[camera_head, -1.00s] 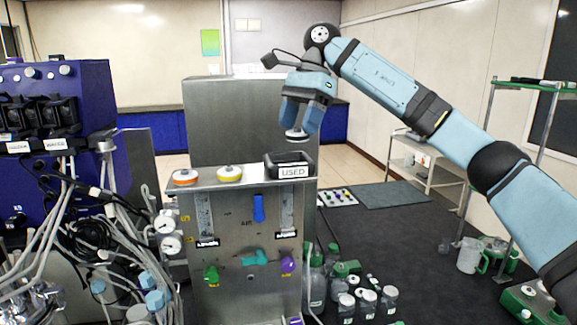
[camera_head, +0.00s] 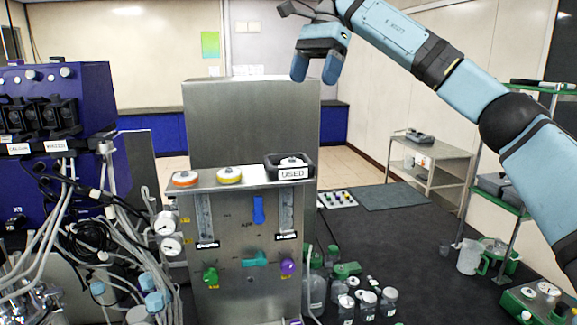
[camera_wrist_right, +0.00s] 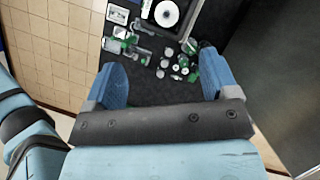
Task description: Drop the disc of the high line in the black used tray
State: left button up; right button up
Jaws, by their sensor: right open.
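The black used tray (camera_head: 312,166), labelled USED, sits on the right end of the steel panel's top ledge. A white disc (camera_head: 291,161) lies inside it, its top showing above the front wall. My right gripper (camera_head: 315,80) is above the tray and slightly to its right, apart from it. It is open and empty; in the right wrist view its blue fingers (camera_wrist_right: 164,80) stand wide apart with nothing between them. My left gripper is not in view.
An orange-rimmed disc (camera_head: 185,178) and a yellow-rimmed disc (camera_head: 229,175) sit on the ledge left of the tray. A tall steel cabinet (camera_head: 250,120) stands behind. Several bottles (camera_head: 367,302) stand on the dark bench at lower right. Tubing crowds the left.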

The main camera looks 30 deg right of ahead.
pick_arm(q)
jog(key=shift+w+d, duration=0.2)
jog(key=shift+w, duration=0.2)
pick_arm(e)
jog(key=v, duration=0.3)
jog(key=shift+w+d+r, duration=0.1)
jog(key=shift+d+r, duration=0.05)
jog(key=shift+r, duration=0.1)
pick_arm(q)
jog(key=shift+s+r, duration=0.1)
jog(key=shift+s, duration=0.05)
